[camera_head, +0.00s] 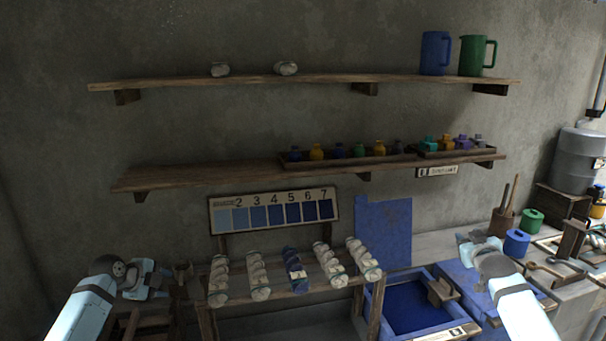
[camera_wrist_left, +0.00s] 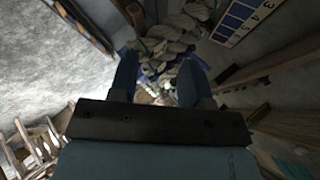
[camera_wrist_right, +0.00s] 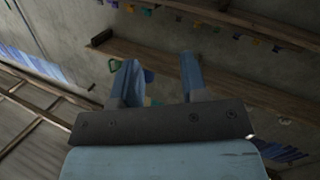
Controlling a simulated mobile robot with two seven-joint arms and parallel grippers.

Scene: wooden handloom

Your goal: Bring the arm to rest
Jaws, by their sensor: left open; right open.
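My left gripper (camera_head: 150,280) is at the lower left, left of the rack of yarn skeins. In the left wrist view its two blue fingers (camera_wrist_left: 160,80) stand apart with nothing held between them, and pale skeins (camera_wrist_left: 165,45) lie beyond the tips. My right gripper (camera_head: 472,242) is raised at the right, in front of the blue bins and the counter. In the right wrist view its fingers (camera_wrist_right: 157,80) are apart and empty, with a wooden shelf (camera_wrist_right: 230,75) and the wall behind them.
Several white skeins (camera_head: 260,277) and one blue skein (camera_head: 294,270) hang on the wooden rack below a numbered blue colour chart (camera_head: 274,212). Two wall shelves (camera_head: 200,177) hold small bottles and jugs. A blue tray (camera_head: 405,305) stands right of the rack. The counter at right carries tools and pots.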

